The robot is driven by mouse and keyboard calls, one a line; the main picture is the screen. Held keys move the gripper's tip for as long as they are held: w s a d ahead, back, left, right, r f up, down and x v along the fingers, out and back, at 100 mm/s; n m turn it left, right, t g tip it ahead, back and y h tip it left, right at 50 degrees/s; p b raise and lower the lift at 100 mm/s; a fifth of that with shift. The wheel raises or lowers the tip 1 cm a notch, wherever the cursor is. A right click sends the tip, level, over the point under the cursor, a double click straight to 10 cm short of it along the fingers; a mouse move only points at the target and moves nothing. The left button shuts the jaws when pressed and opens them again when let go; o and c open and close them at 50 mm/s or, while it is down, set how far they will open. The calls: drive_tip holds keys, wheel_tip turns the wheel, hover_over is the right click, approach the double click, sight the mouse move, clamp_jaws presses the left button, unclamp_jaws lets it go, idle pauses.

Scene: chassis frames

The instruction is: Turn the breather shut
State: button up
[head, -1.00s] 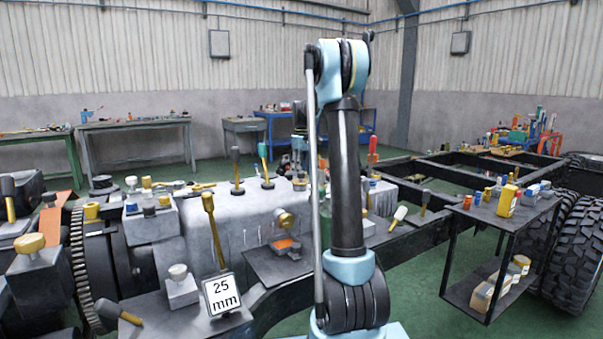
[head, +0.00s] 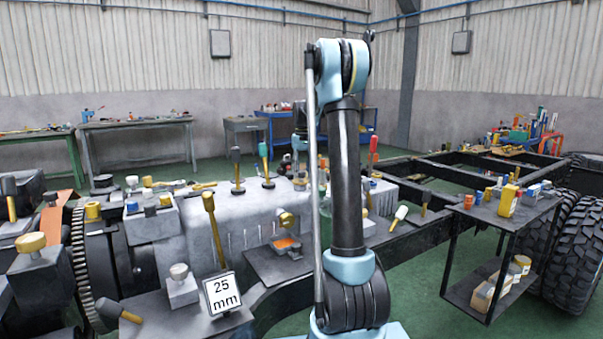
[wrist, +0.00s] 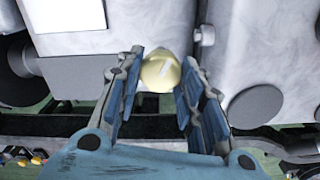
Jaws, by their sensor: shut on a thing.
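The breather, a rounded brass-yellow cap (wrist: 158,74) with a pale mark on its face, shows in the wrist view at the upper middle, in front of a grey metal housing. My gripper (wrist: 161,85) has its blue-padded fingers on either side of this cap and is shut on it. The far side of the cap is hidden. In the head view my arm stands upright in the middle and my gripper cannot be made out clearly. A brass knob (head: 287,220) shows on the side of the grey block there; I cannot tell whether it is the same cap.
A "25 mm" sign (head: 222,294) stands on the near plate. A tall brass-handled lever (head: 213,225) rises behind it. A dark two-shelf cart (head: 500,215) with bottles stands at right beside large tyres. In the wrist view, a round dark disc (wrist: 256,106) lies right of my fingers.

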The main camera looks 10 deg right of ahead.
drive_tip(key=m, duration=0.6)
drive_tip(key=shift+s, duration=0.1)
drive_tip(key=m, duration=0.6)
idle(0.5)
drive_tip(key=o, duration=1.1)
drive_tip(key=shift+c, duration=0.2)
wheel_tip(320, 180, up, 12)
